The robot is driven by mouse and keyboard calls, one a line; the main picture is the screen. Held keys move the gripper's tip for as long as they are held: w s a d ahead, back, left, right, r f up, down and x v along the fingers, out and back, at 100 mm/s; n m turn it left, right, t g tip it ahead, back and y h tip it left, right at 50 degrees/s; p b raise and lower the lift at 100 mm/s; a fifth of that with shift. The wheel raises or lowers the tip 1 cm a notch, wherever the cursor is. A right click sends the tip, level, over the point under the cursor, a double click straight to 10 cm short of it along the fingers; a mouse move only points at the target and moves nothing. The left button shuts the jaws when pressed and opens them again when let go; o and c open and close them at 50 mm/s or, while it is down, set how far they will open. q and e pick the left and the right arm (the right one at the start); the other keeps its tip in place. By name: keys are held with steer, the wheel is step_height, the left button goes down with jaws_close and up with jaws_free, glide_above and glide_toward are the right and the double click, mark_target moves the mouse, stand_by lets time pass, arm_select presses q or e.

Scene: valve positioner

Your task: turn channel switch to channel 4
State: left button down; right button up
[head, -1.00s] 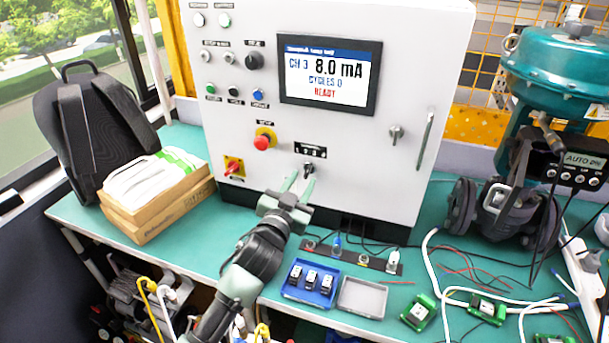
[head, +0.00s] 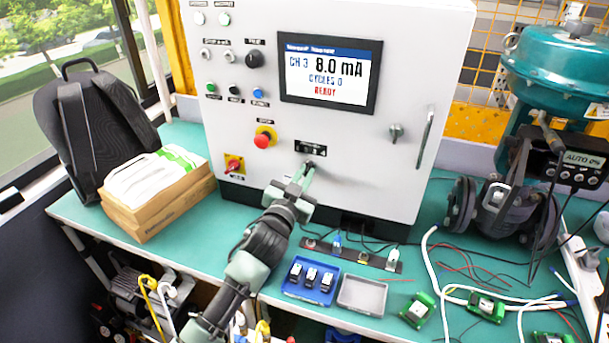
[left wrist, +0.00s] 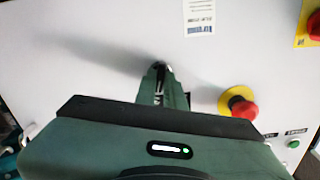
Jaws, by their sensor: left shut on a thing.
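The channel switch (head: 310,163) is a small dark knob under a black label plate (head: 310,148), low on the white control cabinet's front. My left gripper (head: 306,174) reaches up to it from below and is shut on the knob. In the left wrist view, the fingertips (left wrist: 160,78) meet at the knob (left wrist: 159,66), which they partly hide. Its pointer direction cannot be made out. The cabinet screen (head: 330,75) reads CH 3, 8.0 mA, CYCLES 0, READY. My right gripper is not in view.
A red stop button (head: 263,140) on a yellow ring and a red-yellow rotary switch (head: 233,164) sit left of the knob. A blue tray (head: 311,296) and a grey tray (head: 362,296) lie on the green bench below. A cabinet handle (head: 425,140) is at right.

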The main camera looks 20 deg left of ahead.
arm_select(q)
steer(key=m+p, duration=0.1)
steer(key=m, duration=0.2)
steer(key=shift+m+p, duration=0.3)
steer(key=shift+m, duration=1.1)
steer(key=c, duration=1.5)
jaws_free()
steer(key=shift+s, duration=0.1)
steer(key=s+b, duration=0.1)
steer(key=s, duration=0.6)
steer(key=shift+s, duration=0.35)
